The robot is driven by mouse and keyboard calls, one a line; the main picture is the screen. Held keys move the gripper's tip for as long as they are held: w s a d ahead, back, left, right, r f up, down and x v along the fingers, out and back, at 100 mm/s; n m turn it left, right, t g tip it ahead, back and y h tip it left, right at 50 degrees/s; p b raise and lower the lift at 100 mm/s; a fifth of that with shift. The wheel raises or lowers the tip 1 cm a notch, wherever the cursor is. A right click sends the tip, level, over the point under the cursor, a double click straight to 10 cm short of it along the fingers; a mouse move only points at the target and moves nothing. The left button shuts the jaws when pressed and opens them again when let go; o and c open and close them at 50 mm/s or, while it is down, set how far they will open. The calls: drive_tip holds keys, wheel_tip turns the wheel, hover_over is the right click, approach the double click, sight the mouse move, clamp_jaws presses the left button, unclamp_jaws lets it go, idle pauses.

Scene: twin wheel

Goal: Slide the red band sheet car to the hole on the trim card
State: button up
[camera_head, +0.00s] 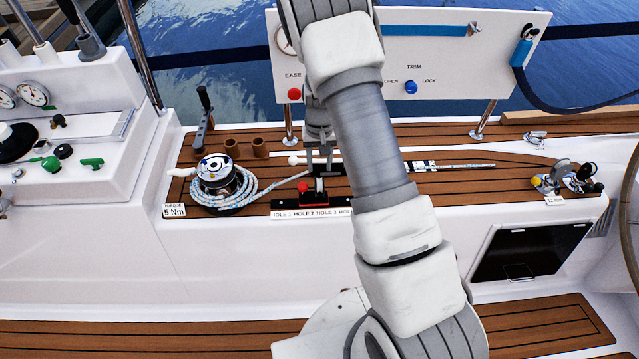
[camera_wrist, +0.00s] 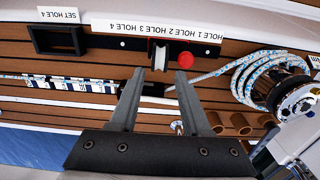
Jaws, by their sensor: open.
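The sheet car (camera_wrist: 161,55), a pale roller block with a red round knob (camera_wrist: 185,60) on its right side in the wrist view, sits on a black track. The hole strip (camera_wrist: 155,30) beside it reads HOLE 1 to HOLE 4, upside down in the wrist view; the car is near its middle. The trim card (camera_wrist: 58,15) reads SET HOLE 4. In the head view the car (camera_head: 313,197) shows red at the track, partly below my gripper. My gripper (camera_wrist: 160,82) is open and empty, its fingertips pointing toward the car, apparently apart from it.
A winch (camera_head: 215,172) with coiled blue-white rope stands left of the track in the head view. A black open frame (camera_wrist: 57,40) lies by the trim card. A white panel (camera_head: 440,60) stands behind. My arm hides the track's right part in the head view.

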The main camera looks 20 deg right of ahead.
sight(320, 182)
wheel_tip(320, 182, down, 8)
drive_tip(key=shift+f+b, duration=0.15)
drive_tip(key=shift+b, duration=0.5)
clamp_jaws()
idle(1.1)
